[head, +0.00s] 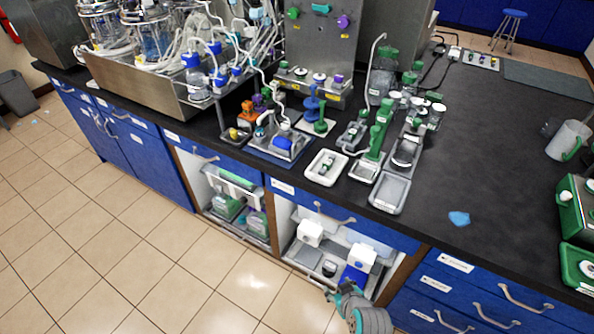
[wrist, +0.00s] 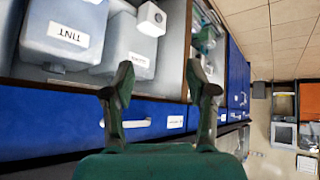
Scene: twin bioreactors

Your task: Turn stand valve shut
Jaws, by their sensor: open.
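My gripper (head: 345,287) is low in front of the open cabinet, below the bench top. It also shows in the wrist view (wrist: 158,78), with its two fingers spread and nothing between them. I cannot tell for certain which part is the stand valve. A blue valve-like part (head: 313,102) stands upright on the bench beside a green one (head: 320,125). An orange part (head: 247,110) stands to their left. These parts are small, and their handle positions cannot be read. They are well above and apart from my gripper, and none shows in the wrist view.
A blue drawer front (wrist: 60,122) and an open cabinet with a bin labelled TINT (wrist: 65,35) are close to my gripper. A blue scrap (head: 459,218) lies on otherwise clear black bench top at right.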

